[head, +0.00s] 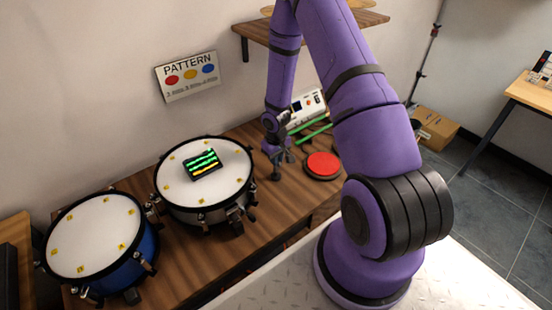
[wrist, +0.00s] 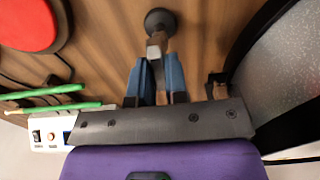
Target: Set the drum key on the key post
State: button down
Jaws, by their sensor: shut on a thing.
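My gripper (wrist: 156,62) points away from the wrist camera, its two blue-grey fingers close together. It is shut on a small grey piece, the drum key (wrist: 155,42), which shows between and just beyond the fingertips and is mostly hidden. The dark round key post (wrist: 160,21) stands on the wooden bench straight beyond the fingertips, close to the key. I cannot tell whether key and post touch. In the head view my gripper (head: 276,160) is low over the bench, between the white-headed drum and the red pad; the key is too small to make out there.
A drum (head: 205,160) with a lit device (head: 203,164) on its head stands left of my gripper. A blue drum (head: 95,235) is further left. The red pad (head: 323,164), green sticks (head: 313,134) and a white module (head: 307,106) lie close on the right and behind.

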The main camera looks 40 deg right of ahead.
jog(key=shift+r, duration=0.15)
jog(key=c, duration=1.1)
grip_release()
jog(key=shift+o, duration=0.2)
jog(key=shift+r, duration=0.1)
notch_tip(320, 180, up, 11)
jog(key=shift+f, duration=0.2)
jog(key=shift+r, duration=0.1)
